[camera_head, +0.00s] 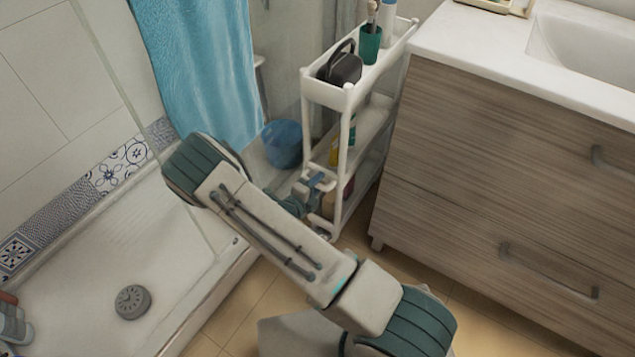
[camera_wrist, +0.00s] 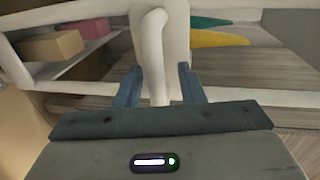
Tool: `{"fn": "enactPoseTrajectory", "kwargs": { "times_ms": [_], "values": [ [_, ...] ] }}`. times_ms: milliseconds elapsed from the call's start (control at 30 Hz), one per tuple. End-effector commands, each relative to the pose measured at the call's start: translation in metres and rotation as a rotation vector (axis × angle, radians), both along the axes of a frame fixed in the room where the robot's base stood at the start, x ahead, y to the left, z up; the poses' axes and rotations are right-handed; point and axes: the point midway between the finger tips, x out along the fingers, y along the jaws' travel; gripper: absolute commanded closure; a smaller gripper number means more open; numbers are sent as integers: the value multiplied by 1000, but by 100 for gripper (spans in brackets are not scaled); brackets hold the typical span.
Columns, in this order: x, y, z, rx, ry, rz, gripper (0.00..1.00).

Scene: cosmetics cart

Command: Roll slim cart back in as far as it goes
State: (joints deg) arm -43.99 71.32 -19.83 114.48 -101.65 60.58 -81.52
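The slim white cart (camera_head: 350,97) stands upright between the glass shower screen and the wooden vanity, its near end sticking out past the vanity's front. Its top tray holds a dark bag (camera_head: 341,68) and a green cup (camera_head: 370,44) with a brush; bottles stand on lower shelves. In the wrist view, my gripper's two blue fingers (camera_wrist: 160,88) are spread on either side of a curved white bar (camera_wrist: 156,50) of the cart, with a visible gap on the right. Contact cannot be told.
The wooden vanity (camera_head: 490,160) with metal handles stands close to the cart's right. A blue towel (camera_head: 200,60) hangs at left, and a blue bucket (camera_head: 283,143) stands behind my arm. The shower tray (camera_head: 100,265) fills the left. Tan floor shows in front of the vanity.

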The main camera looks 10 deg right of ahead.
Motion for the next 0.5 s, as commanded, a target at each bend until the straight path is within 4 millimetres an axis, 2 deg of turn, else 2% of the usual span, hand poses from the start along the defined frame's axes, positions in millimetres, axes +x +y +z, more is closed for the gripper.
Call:
{"fn": "enactPoseTrajectory", "kwargs": {
  "times_ms": [300, 500],
  "values": [
    [-49, 52, 17, 4, 3, 10, 65],
    [-76, 77, 23, 5, 3, 10, 65]
  ]
}}
